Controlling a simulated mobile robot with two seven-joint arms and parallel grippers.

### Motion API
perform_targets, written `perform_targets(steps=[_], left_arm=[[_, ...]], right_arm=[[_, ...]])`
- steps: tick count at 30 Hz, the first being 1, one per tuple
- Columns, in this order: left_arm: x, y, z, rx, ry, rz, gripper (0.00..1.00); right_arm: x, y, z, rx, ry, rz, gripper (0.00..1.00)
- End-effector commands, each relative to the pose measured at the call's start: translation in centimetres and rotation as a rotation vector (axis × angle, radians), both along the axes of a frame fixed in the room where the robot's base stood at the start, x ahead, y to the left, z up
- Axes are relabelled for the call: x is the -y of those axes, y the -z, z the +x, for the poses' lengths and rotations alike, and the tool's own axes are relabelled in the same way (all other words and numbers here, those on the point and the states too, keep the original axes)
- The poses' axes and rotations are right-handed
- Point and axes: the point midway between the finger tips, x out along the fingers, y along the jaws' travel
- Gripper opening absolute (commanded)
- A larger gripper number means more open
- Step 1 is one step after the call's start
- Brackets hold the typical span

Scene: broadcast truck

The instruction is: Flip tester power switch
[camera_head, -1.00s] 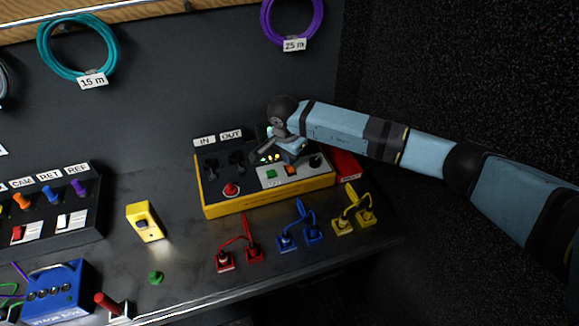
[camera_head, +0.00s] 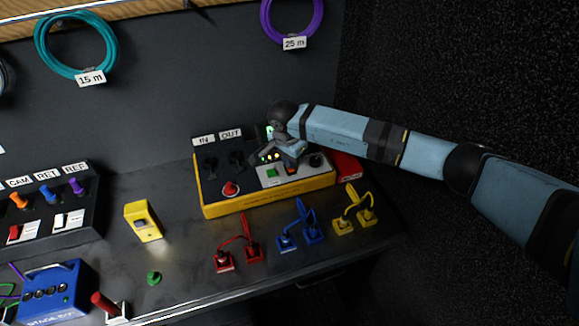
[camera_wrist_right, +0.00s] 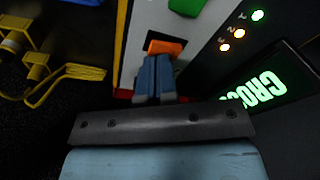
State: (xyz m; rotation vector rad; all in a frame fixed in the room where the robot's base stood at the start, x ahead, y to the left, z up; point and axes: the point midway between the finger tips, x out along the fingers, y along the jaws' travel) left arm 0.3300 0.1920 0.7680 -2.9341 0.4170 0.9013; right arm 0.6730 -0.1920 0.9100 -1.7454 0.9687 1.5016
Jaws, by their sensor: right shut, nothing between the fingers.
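The tester (camera_head: 270,204) is a yellow-edged box with a dark top, IN and OUT labels at its back and a white panel. An orange switch (camera_wrist_right: 165,47) sits in a dark frame on that panel, beside a green button (camera_wrist_right: 188,6). My right gripper (camera_head: 291,165) is over the panel and partly hides the orange switch in the head view. In the wrist view its fingers (camera_wrist_right: 155,75) are shut and empty, with their tips right at the orange switch's near edge. Whether they touch it is unclear. My left gripper is not in view.
A lit display (camera_wrist_right: 268,90) and small lights (camera_wrist_right: 240,33) are beside the panel. A red knob (camera_head: 230,187) is on the tester's left part. Red (camera_head: 240,252), blue (camera_head: 301,230) and yellow (camera_head: 355,215) cabled plugs stand in front. A yellow device (camera_head: 142,221) is left.

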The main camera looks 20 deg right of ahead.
Motion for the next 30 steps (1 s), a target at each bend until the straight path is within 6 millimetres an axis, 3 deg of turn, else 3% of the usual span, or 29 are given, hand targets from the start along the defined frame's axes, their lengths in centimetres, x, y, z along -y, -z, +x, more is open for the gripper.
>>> perform_targets(steps=[30], left_arm=[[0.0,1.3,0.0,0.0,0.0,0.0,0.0]], right_arm=[[0.0,1.6,0.0,0.0,0.0,0.0,0.0]])
